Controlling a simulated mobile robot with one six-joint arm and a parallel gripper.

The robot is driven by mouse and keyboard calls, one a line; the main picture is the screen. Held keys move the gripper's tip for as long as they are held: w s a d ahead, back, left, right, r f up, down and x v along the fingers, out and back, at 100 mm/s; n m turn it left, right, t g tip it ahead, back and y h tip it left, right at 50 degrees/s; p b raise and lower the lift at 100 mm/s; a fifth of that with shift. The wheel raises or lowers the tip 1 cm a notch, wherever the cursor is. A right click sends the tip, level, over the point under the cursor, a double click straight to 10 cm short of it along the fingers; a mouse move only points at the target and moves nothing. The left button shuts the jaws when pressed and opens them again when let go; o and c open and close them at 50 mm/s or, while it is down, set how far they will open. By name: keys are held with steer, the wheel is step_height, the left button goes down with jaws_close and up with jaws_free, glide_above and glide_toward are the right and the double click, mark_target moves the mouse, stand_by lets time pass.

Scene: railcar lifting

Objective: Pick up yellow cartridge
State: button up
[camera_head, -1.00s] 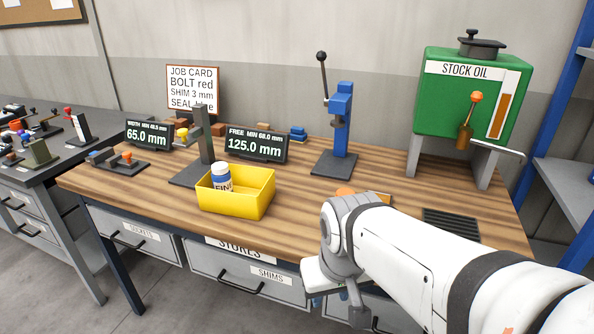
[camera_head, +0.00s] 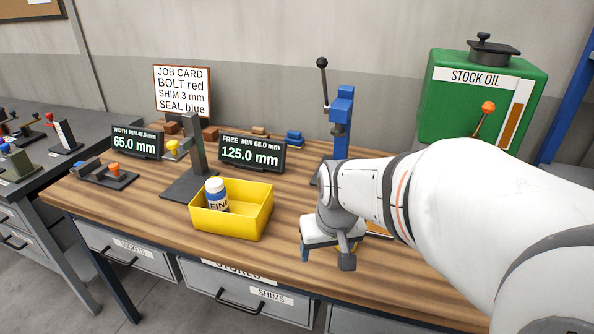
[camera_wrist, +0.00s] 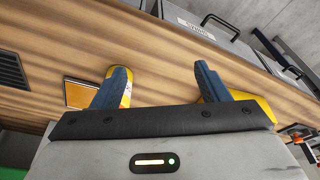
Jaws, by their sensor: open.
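My gripper (camera_head: 327,256) is open and empty, hanging low over the front part of the wooden bench, right of the yellow bin. In the wrist view the two blue fingers (camera_wrist: 162,70) are spread, with bare wood showing between them. A rounded yellow object (camera_wrist: 124,92), probably the yellow cartridge, shows behind the left finger, which hides part of it. I cannot tell whether they touch. It lies beside an orange square pad (camera_wrist: 80,94). In the head view my gripper and arm mostly hide that spot.
The yellow bin (camera_head: 232,224) holds a white-and-blue bottle (camera_head: 215,195). A dark stand (camera_head: 193,160), two displays and a blue press (camera_head: 341,120) stand behind. The green oil tank (camera_head: 470,115) is back right. A dark grille (camera_wrist: 12,70) lies on the bench. Drawers are below the front edge.

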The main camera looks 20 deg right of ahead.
steer(key=shift+o, duration=0.7)
steer(key=w+d+r+p, duration=0.1)
steer(key=w+d+p, duration=0.2)
steer(key=w+d, duration=0.2)
steer(key=shift+w+r+m, duration=0.3)
steer(key=shift+r+m, duration=0.05)
steer(key=shift+m, duration=0.05)
steer(key=shift+m+t+h, duration=0.3)
steer(key=w+d+p, duration=0.1)
steer(key=w+d+f, duration=0.1)
steer(key=d, duration=0.1)
steer(key=w+d+p, duration=0.1)
steer(key=w+d, duration=0.1)
steer(key=shift+f+p, duration=0.15)
steer(key=shift+p, duration=0.15)
steer(key=shift+w+d+p+x, duration=0.1)
steer(key=shift+p+x, duration=0.35)
steer(key=shift+x, duration=1.45)
steer(key=shift+w+d+p+x, duration=0.15)
steer(key=shift+p+x, duration=0.25)
steer(key=shift+x, duration=1.5)
steer(key=shift+a, duration=0.1)
steer(key=shift+c, duration=0.3)
steer(key=c, duration=1.2)
